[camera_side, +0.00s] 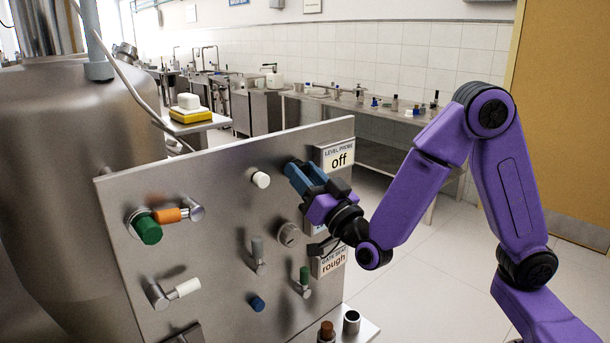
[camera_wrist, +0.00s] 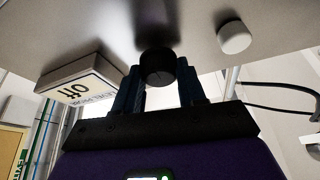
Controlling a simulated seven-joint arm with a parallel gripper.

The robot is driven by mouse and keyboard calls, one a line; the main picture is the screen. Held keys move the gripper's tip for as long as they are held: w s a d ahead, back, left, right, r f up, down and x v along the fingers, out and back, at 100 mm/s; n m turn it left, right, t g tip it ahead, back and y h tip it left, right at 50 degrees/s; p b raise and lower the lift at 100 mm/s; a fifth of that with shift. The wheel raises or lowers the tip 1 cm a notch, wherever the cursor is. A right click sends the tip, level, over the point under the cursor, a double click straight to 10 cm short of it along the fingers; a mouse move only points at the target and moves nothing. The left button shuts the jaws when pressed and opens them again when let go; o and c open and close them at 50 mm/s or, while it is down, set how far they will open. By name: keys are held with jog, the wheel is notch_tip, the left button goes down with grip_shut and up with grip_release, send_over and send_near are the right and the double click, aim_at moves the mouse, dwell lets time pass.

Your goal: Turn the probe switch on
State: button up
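The probe switch is a dark round knob (camera_wrist: 158,68) on the metal panel, beside the LEVEL PROBE label (camera_side: 338,157), which reads "off". The label also shows in the wrist view (camera_wrist: 80,82), left of the knob. My gripper (camera_side: 303,176) is at the panel's upper right. In the wrist view my gripper (camera_wrist: 160,82) has its blue fingers on either side of the knob, closed to about its width, and appears shut on it. In the side view the knob is hidden behind the gripper.
The panel (camera_side: 215,190) carries a white knob (camera_side: 261,180) close left of my gripper, a keyed round lock (camera_side: 289,235) below, and green (camera_side: 304,275), grey (camera_side: 257,248) and orange (camera_side: 168,215) handles. A second label (camera_side: 330,260) reads "rough". Right of the panel is open floor.

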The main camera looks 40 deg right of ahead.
jog(key=shift+m, duration=0.5)
jog(key=m+g+h, duration=0.1)
jog(key=m+g, duration=0.1)
jog(key=m, duration=0.4)
jog(key=m+g+h, duration=0.2)
jog(key=m, duration=0.5)
jog(key=m+g+h, duration=0.1)
jog(key=m+g, duration=0.1)
jog(key=m, duration=0.4)
jog(key=shift+a+r+m, duration=0.1)
jog(key=shift+a+m, duration=0.05)
jog(key=shift+m, duration=0.25)
jog(key=shift+g, duration=0.3)
jog(key=o, duration=1)
jog(key=shift+o, duration=0.2)
jog(key=v, duration=1.7)
jog(key=shift+s+a, duration=0.2)
